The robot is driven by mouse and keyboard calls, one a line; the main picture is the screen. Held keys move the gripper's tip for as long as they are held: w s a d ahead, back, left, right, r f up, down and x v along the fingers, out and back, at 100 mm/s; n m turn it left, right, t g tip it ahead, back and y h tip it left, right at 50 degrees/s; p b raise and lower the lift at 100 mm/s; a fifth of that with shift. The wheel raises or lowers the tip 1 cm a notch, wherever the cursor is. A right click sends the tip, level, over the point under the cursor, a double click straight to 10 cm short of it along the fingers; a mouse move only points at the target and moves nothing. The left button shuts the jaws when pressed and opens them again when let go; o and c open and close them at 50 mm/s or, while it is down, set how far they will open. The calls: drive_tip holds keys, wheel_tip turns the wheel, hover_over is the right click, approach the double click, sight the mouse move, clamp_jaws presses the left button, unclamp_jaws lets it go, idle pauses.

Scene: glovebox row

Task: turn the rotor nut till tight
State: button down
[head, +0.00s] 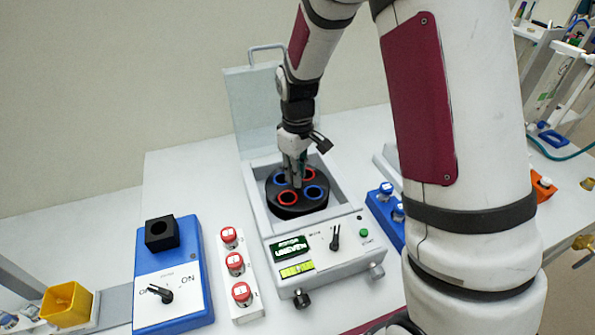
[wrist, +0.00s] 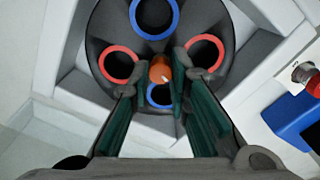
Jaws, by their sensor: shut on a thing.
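The rotor nut (wrist: 160,73) is a small orange piece with a pale mark at the middle of the black rotor (wrist: 185,48). The rotor has red-ringed and blue-ringed holes and sits in the open centrifuge (head: 332,243). My gripper (wrist: 175,88) points down at the rotor's middle, with its green-lined fingers on either side of the nut, shut on it. In the head view my gripper (head: 295,181) hides the nut.
The centrifuge lid (head: 255,105) stands open at the back. A blue mixer (head: 172,270) with a black block and a white rack (head: 238,280) with red-capped tubes stand on the left. A blue rack (head: 383,215) stands close on the right.

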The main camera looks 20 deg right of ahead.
drive_tip(key=shift+a+m, duration=0.1)
drive_tip(key=shift+m, duration=2)
drive_tip(key=shift+m+p, duration=0.3)
drive_tip(key=shift+m, duration=1.6)
drive_tip(key=shift+m+p, duration=0.3)
drive_tip(key=shift+m, duration=1.7)
drive_tip(key=shift+w+m+p, duration=0.1)
drive_tip(key=shift+m+p, duration=0.2)
drive_tip(key=shift+m, duration=1.6)
